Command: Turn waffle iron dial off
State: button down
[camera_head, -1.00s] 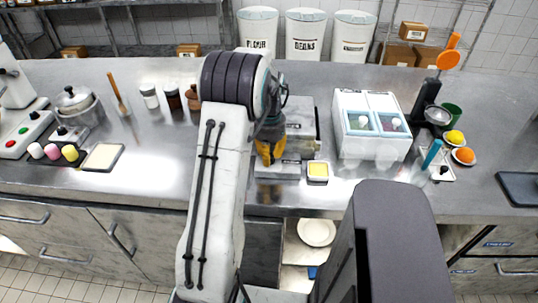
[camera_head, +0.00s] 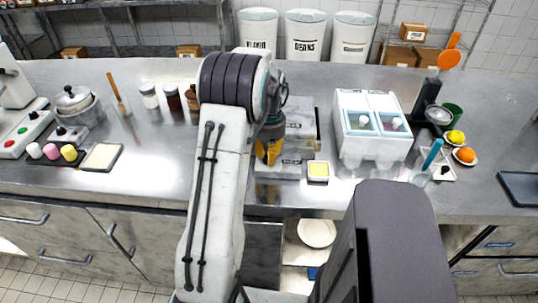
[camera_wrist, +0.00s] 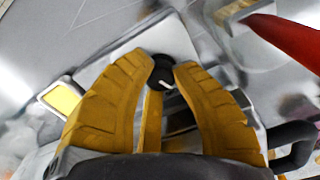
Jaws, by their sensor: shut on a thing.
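The waffle iron (camera_head: 303,125) is a grey metal appliance on the counter, partly hidden behind my arm in the head view. Its dial (camera_wrist: 162,72) is a small black knob with a white mark, on the light front panel in the wrist view. My gripper (camera_wrist: 163,70) has yellow ribbed fingers shut on the dial, one fingertip on each side of it. In the head view my gripper (camera_head: 268,152) points down at the front of the waffle iron, and the dial is hidden there.
A small square dish with yellow contents (camera_head: 318,171) stands just right of the gripper. A white two-lidded container (camera_head: 372,146) is further right. Dark and white jars (camera_head: 172,98) stand to the left. A red handle-like part (camera_wrist: 285,40) shows in the wrist view.

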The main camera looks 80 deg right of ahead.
jog(key=shift+f, duration=0.15)
jog(key=c, duration=1)
grip_release()
jog(key=shift+o, duration=0.2)
jog(key=shift+m, duration=0.3)
